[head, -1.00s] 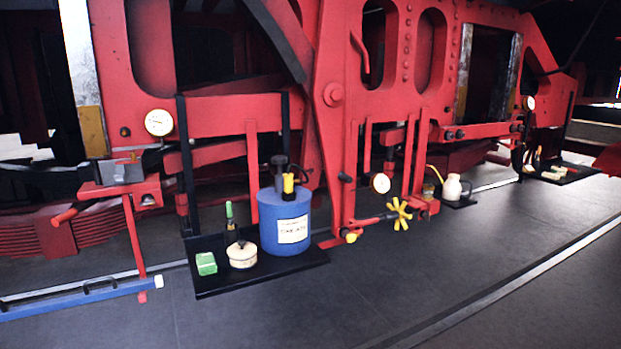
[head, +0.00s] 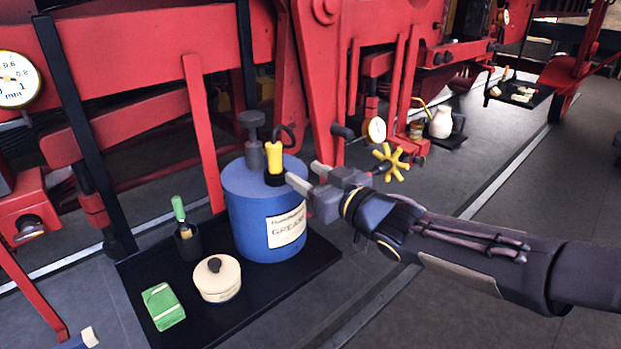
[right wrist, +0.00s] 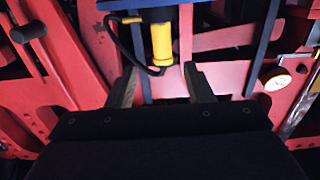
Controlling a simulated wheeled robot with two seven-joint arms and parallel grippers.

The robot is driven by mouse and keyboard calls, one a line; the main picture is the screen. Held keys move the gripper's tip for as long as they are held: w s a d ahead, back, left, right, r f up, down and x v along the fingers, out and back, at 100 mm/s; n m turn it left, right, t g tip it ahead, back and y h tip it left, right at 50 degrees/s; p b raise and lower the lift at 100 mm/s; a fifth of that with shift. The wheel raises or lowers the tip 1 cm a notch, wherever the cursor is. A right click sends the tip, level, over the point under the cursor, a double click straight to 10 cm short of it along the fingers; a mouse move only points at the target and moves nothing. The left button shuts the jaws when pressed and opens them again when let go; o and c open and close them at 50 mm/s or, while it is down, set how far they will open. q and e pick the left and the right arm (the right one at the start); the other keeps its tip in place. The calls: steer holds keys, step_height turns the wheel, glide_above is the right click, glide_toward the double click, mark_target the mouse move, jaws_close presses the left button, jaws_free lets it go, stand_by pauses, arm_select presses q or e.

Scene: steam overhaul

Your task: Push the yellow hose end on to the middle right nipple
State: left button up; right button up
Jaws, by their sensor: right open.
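The yellow hose end (head: 273,157) stands upright on top of the blue grease drum (head: 240,205), with a black collar below it and a black hose looping behind. My right gripper (head: 308,175) is just right of it, fingers apart and pointing at it, with nothing between them. In the right wrist view the hose end (right wrist: 161,42) shows ahead of and between the open fingers (right wrist: 160,78), apart from them. I cannot pick out the middle right nipple on the red frame. My left gripper is not in view.
The drum stands on a black tray (head: 325,252) with a cream lidded pot (head: 218,281), a green cloth (head: 163,306) and a green-handled brush (head: 179,210) in a dark cup.

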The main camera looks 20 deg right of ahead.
mark_target(279, 157)
steer(key=b+x, duration=0.2)
steer(key=x, duration=0.5)
steer(key=shift+s+a+r, duration=0.1)
steer(key=shift+a, duration=0.05)
steer(key=shift+b+x, duration=0.3)
steer(key=shift+x, duration=0.55)
steer(key=shift+r, duration=0.15)
steer(key=c, duration=1)
step_height(279, 157, up, 6)
steer(key=p, duration=0.5)
